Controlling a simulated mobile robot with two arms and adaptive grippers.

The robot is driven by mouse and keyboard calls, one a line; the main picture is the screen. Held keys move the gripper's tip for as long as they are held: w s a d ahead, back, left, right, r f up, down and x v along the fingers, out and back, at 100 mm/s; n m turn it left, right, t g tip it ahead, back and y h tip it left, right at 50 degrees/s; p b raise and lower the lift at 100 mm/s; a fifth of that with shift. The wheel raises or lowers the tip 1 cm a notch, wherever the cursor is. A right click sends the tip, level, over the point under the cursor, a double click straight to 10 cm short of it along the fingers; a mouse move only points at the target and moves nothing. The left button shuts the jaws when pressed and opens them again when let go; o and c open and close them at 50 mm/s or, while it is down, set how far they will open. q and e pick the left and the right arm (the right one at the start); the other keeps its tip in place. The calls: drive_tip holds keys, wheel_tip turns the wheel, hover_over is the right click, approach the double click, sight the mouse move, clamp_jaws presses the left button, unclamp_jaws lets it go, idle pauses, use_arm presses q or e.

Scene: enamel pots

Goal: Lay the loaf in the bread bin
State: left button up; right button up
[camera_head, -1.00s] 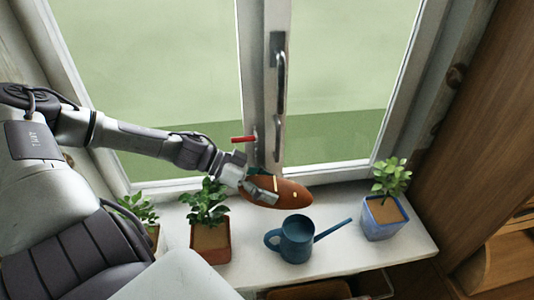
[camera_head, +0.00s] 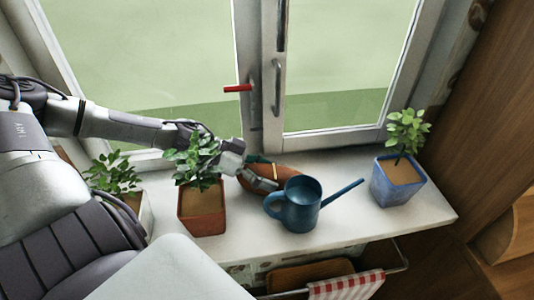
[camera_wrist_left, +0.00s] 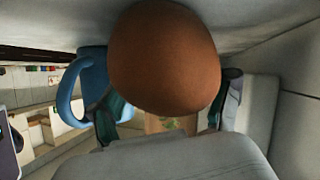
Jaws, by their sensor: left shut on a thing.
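The brown loaf (camera_head: 285,173) is at the window sill, behind the blue watering can, which hides part of it in the head view. It fills the upper middle of the left wrist view (camera_wrist_left: 165,55). My left gripper (camera_head: 264,178) is shut on the loaf, with a finger on either side of it. I cannot tell whether the loaf touches the sill. I cannot make out a bread bin in either view. My right gripper is not in view.
The blue watering can (camera_head: 298,206) stands close in front of the loaf. Potted plants stand in a red pot (camera_head: 202,210), a blue pot (camera_head: 397,183) and at far left. A rail with a red checked towel (camera_head: 345,285) hangs below the white sill (camera_head: 400,225).

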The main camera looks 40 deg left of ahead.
use_arm(q)
drive_tip(key=shift+r, duration=0.15)
drive_tip(key=o, duration=1.2)
drive_tip(key=shift+f, duration=0.2)
